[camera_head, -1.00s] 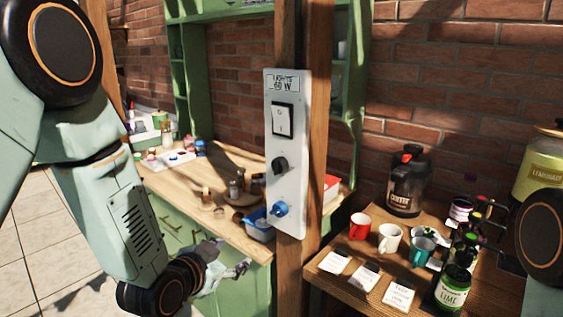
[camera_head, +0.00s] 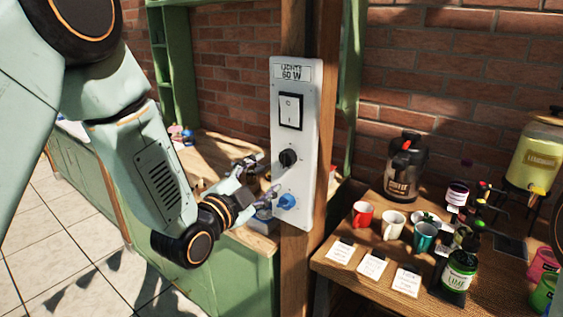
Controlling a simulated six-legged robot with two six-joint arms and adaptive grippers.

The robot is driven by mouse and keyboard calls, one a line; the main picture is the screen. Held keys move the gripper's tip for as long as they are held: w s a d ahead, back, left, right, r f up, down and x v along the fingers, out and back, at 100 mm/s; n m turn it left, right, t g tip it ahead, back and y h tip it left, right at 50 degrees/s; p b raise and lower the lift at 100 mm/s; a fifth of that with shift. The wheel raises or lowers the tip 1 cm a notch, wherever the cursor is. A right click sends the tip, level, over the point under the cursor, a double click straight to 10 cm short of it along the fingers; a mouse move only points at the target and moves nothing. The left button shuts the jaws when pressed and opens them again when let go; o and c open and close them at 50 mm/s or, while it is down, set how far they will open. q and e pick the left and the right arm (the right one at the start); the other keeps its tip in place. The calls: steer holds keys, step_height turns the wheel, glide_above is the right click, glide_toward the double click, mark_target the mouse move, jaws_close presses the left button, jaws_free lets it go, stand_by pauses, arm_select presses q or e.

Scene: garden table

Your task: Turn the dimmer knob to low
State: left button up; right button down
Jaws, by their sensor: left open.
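A white panel (camera_head: 309,130) labelled "LIGHTS 60 W" is mounted on a wooden post. It carries a white rocker switch (camera_head: 289,111) at the top, a black knob (camera_head: 288,158) in the middle and a blue socket or plug (camera_head: 287,201) at the bottom. The black knob looks like the dimmer; its setting is too small to read. My left gripper (camera_head: 267,178) is open, just left of the panel, with its fingertips near the height between the black knob and the blue part. I cannot tell whether it touches the panel. My right gripper is not in view.
A wooden post (camera_head: 296,270) bears the panel. Right of it, a wooden table (camera_head: 335,268) holds a red mug (camera_head: 363,214), other mugs, cards, bottles, a coffee dispenser (camera_head: 404,167) and a lemonade dispenser (camera_head: 538,155). A green cabinet (camera_head: 222,278) stands behind my left arm.

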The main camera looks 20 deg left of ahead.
mark_target(284, 160)
arm_select(q)
steer(key=p+x, duration=0.1)
steer(key=x, duration=0.6)
steer(key=shift+f, duration=0.15)
steer(key=shift+w, duration=0.2)
steer(key=shift+w+d, duration=0.1)
steer(key=shift+d, duration=0.1)
steer(key=shift+w, duration=0.1)
